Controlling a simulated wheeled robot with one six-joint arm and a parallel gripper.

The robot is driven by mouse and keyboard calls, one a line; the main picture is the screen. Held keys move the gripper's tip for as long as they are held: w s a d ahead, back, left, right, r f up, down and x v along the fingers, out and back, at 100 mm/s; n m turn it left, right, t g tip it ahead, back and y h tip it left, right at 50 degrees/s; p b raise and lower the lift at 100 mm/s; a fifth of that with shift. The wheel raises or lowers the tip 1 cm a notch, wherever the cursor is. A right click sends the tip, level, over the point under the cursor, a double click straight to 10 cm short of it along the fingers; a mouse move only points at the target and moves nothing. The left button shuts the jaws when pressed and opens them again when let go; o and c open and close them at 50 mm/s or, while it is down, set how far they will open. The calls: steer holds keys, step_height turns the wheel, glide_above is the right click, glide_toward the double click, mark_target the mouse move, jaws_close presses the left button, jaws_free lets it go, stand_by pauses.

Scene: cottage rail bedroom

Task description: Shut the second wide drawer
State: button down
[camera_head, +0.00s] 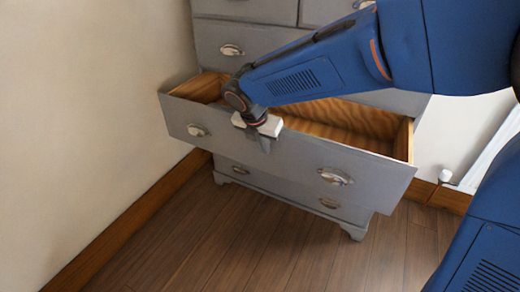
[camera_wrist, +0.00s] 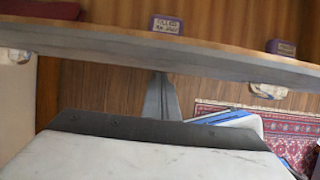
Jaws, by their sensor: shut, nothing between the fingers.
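The second wide drawer (camera_head: 265,153) of a grey dresser is pulled well out, showing its wooden inside. Its grey front has two metal handles. My gripper (camera_head: 266,143) is shut and empty, fingers pointing down in front of this drawer front, left of its middle and between the handles. In the wrist view the drawer front (camera_wrist: 210,56) crosses as a long grey band, with my gripper's shut fingers (camera_wrist: 162,98) just on its handle side. I cannot tell whether they touch it. My arm hides part of the drawer's inside and the dresser behind it.
The wide drawer above (camera_head: 212,45) and the lower drawer (camera_head: 235,171) look shut. A wall (camera_head: 90,90) stands close on the left; wooden floor (camera_head: 190,235) in front is clear. The wrist view also shows two small purple boxes (camera_wrist: 166,24) and a red patterned rug (camera_wrist: 285,135).

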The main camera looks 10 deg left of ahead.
steer(key=shift+w+d, duration=0.15)
steer(key=shift+w, duration=0.15)
steer(key=w+d, duration=0.4)
steer(key=w, duration=0.6)
steer(key=w+d, duration=0.3)
steer(key=w, duration=0.8)
steer(key=shift+d, duration=0.35)
steer(key=shift+a, duration=0.1)
